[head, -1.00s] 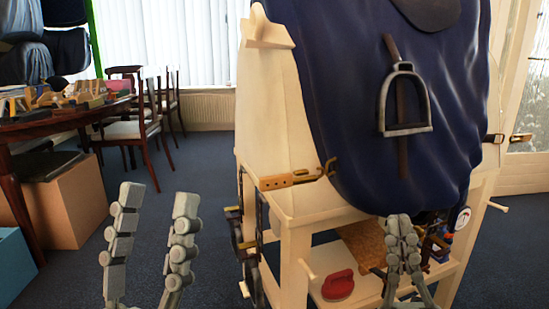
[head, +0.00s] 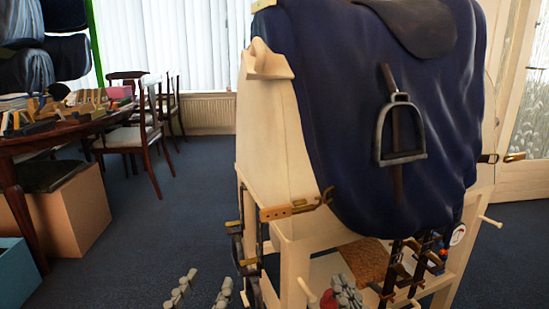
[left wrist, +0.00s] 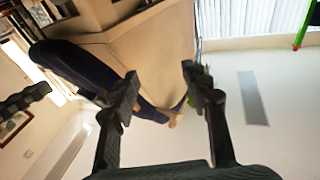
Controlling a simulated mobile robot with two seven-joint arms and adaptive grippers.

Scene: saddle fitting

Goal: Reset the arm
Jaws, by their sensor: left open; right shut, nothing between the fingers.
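My left gripper (head: 209,281) is low at the bottom edge of the head view, left of the wooden saddle stand, with its two fingers apart. In the left wrist view its dark fingers (left wrist: 160,85) are spread with nothing held between them. My right gripper (head: 346,288) is at the bottom edge in front of the stand's lower shelf. Its fingers are together and it holds nothing. Most of both arms is out of the head view.
The cream wooden stand (head: 268,150) carries a dark blue cover (head: 335,110), a saddle (head: 425,25) and a hanging stirrup (head: 402,155). A red object (head: 328,299) is partly hidden by my right gripper. A cluttered table (head: 70,130) and box (head: 75,210) stand left. Carpet between is clear.

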